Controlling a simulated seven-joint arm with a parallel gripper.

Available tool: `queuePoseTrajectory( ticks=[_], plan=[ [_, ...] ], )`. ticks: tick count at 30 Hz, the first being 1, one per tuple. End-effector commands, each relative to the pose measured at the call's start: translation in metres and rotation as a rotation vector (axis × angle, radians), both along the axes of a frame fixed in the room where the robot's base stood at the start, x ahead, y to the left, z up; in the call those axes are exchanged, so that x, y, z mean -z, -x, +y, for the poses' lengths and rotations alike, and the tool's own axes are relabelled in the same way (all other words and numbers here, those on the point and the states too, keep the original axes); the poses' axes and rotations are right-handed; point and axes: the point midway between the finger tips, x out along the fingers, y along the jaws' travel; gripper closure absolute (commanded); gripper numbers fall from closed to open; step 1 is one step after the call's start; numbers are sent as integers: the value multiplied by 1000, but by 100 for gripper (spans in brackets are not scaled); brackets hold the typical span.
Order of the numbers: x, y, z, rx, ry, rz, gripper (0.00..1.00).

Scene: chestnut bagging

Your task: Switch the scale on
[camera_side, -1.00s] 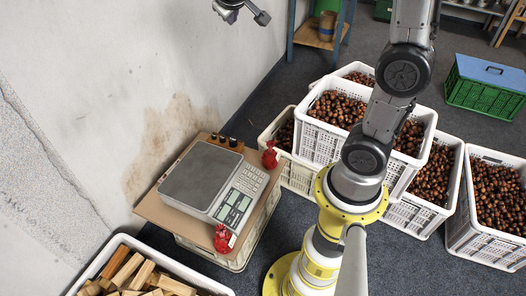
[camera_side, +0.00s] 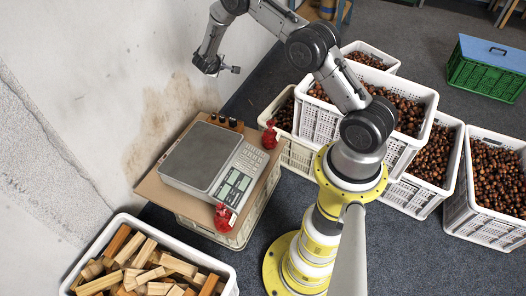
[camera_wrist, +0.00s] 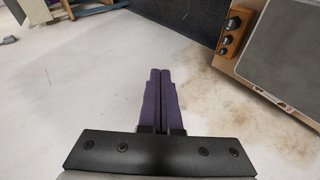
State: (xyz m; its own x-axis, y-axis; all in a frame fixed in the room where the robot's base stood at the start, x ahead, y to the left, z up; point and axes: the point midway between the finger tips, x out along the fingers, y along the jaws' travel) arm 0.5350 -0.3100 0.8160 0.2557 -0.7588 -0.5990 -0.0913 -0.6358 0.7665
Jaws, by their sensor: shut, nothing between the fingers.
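The scale (camera_side: 211,162) stands on a brown board on an upturned crate by the wall. It has a flat grey weighing plate, a keypad and a greenish display panel (camera_side: 233,187). In the wrist view part of its plate (camera_wrist: 283,62) shows at the right edge. A small wooden box with several black knobs (camera_side: 227,122) sits behind the scale; it also shows in the wrist view (camera_wrist: 233,32). My gripper (camera_side: 211,70) is above and behind the scale, close to the wall, apart from everything. In the wrist view its fingers (camera_wrist: 160,72) are together and empty.
Red net bags (camera_side: 270,134) and (camera_side: 224,217) rest at the board's right edge and front corner. White crates of chestnuts (camera_side: 320,121) stand to the right. A crate of wood blocks (camera_side: 222,275) is at the front left. The air above the scale is clear.

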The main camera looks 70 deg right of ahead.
Motion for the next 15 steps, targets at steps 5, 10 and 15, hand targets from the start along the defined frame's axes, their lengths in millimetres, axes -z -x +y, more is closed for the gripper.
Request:
queuePoseTrajectory(
  ticks=[5, 10, 15],
  plan=[
    [83, 19, -12, -29, -10, 101, 100],
    [154, 47, -16, -52, -26, 194, 100],
    [220, 86, -16, -65, -55, 290, 100]
  ],
)
